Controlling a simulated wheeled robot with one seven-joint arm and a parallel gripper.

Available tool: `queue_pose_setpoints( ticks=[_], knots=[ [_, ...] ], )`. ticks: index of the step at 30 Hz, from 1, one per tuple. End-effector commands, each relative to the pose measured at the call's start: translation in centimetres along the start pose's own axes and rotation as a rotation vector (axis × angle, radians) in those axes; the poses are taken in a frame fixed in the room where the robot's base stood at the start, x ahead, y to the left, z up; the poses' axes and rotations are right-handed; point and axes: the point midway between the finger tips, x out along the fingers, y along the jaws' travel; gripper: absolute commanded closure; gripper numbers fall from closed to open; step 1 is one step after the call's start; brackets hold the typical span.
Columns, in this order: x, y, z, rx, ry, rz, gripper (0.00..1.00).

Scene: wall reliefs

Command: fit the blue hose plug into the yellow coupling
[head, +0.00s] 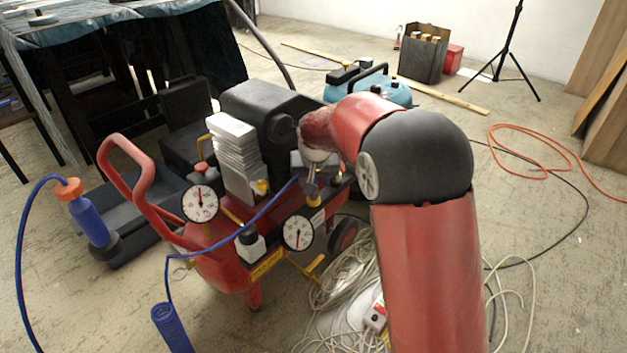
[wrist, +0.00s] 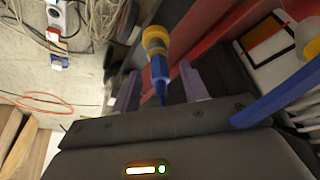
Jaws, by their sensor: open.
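The blue hose plug (wrist: 160,73) sits between the fingers of my gripper (wrist: 158,88) in the wrist view. Its far end meets the yellow coupling (wrist: 155,38), in line with it; how deep it sits inside cannot be told. The fingers are apart, with visible gaps on both sides of the plug. In the head view my gripper (head: 311,180) is small and partly hidden by my arm, above the red compressor (head: 222,268). The blue hose (head: 262,214) runs from the lower left up to it.
Two white dial gauges (head: 200,204) and a black motor housing (head: 265,112) stand close to the gripper. A second blue hose with a blue and orange fitting (head: 88,212) is at the left. Coiled pale cable (head: 345,300) lies on the floor. Open floor lies at the right.

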Motion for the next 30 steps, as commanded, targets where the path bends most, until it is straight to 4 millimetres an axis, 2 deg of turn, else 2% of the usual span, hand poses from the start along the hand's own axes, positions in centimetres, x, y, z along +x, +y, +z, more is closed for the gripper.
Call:
queue_pose_setpoints(
  ticks=[6,12,30],
  knots=[
    [-4.0,-0.1,-0.2,0.0,0.004,-0.002,0.56],
    [-6.5,-0.1,-0.1,-0.001,0.002,-0.001,0.56],
    [-7.0,0.0,0.0,-0.001,0.001,0.0,0.56]
  ],
)
